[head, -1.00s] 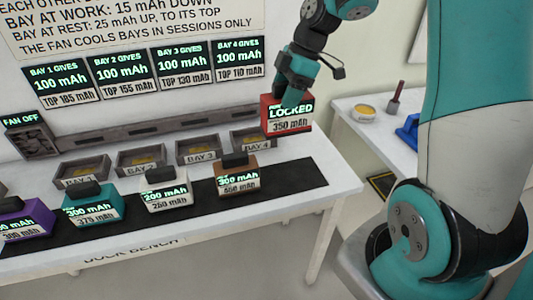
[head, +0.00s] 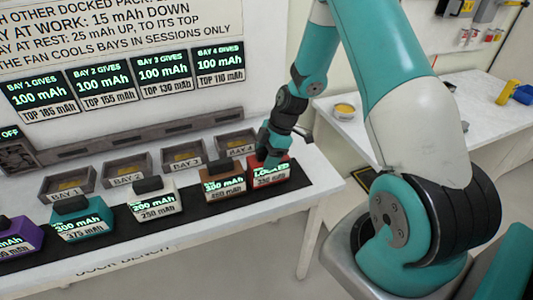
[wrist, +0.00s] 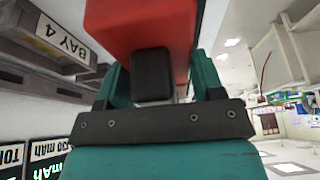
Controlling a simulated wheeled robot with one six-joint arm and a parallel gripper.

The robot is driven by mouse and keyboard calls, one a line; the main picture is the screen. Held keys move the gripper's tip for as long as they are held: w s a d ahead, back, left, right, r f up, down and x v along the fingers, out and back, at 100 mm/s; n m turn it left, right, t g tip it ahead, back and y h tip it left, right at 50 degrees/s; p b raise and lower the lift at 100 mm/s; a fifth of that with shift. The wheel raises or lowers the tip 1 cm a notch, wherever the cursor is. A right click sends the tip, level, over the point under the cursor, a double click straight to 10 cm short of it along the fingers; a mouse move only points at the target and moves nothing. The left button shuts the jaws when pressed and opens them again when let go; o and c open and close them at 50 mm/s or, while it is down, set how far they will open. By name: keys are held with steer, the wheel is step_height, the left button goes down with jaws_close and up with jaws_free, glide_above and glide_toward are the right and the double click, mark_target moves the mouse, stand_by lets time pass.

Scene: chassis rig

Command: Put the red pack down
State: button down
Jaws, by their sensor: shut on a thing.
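The red pack (head: 268,176) is at the right end of the row of packs, over the black strip (head: 315,176) on the bench. Its label reads LOCKED and 350 mAh. My gripper (head: 268,158) is above it and shut on its top handle. In the wrist view the red pack (wrist: 140,22) fills the top middle, with its black handle (wrist: 152,75) between the teal fingers. The pack looks level and very low at the strip; I cannot tell whether its base touches.
A brown pack (head: 223,182) stands close to its left, then white (head: 155,198), teal (head: 80,218) and purple (head: 18,236) packs. Empty bays, including bay 4 (head: 235,143), lie behind. The strip's right end is clear. A side table (head: 420,120) stands to the right.

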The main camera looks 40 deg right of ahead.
steer(key=shift+f, duration=0.2)
steer(key=shift+c, duration=1.2)
jaws_free()
steer(key=shift+r, duration=0.1)
